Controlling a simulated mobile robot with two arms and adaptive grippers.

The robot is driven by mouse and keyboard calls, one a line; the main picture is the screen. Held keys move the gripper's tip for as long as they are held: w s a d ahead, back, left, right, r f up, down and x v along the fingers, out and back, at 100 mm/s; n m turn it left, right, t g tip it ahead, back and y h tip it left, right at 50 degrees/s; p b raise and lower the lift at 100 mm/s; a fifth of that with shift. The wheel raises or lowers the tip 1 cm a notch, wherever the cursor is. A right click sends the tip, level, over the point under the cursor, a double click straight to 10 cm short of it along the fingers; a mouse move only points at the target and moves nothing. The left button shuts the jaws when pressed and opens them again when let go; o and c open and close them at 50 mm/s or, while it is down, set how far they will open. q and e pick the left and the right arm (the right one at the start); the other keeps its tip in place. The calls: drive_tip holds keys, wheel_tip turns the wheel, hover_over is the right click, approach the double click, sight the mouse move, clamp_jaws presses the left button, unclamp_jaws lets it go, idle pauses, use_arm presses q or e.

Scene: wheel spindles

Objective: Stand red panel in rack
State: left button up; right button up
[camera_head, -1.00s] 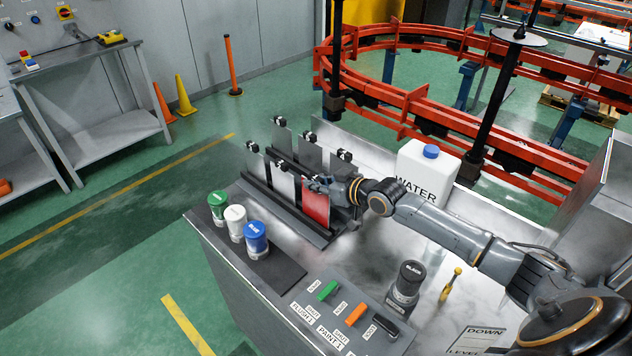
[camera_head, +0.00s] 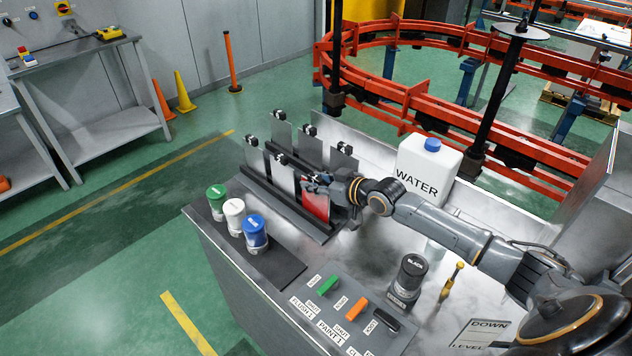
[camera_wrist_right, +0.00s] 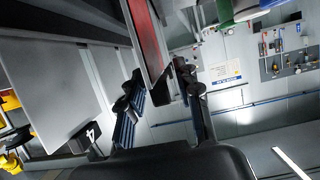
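The red panel (camera_head: 315,206) stands upright in the near right part of the dark rack (camera_head: 310,228), among several grey panels. My right gripper (camera_head: 322,183) is at its upper edge, reaching in from the right. In the right wrist view the panel (camera_wrist_right: 148,40) shows its red face and comes in from the top, its near edge between the two fingers (camera_wrist_right: 160,85). The fingers stand apart, one on each side, with a gap visible on the right. The panel's lower edge in the rack is hard to make out. My left gripper is not in view.
Grey panels with black clips (camera_head: 283,180) stand close beside the gripper. Green, white and blue-capped bottles (camera_head: 236,219) stand at the front left. A white water jug (camera_head: 428,175) is behind my arm.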

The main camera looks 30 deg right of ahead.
drive_tip(key=shift+s, duration=0.1)
drive_tip(key=v, duration=1.1)
drive_tip(key=shift+s+r, duration=0.2)
drive_tip(key=shift+s, duration=0.15)
drive_tip(key=shift+d, duration=0.15)
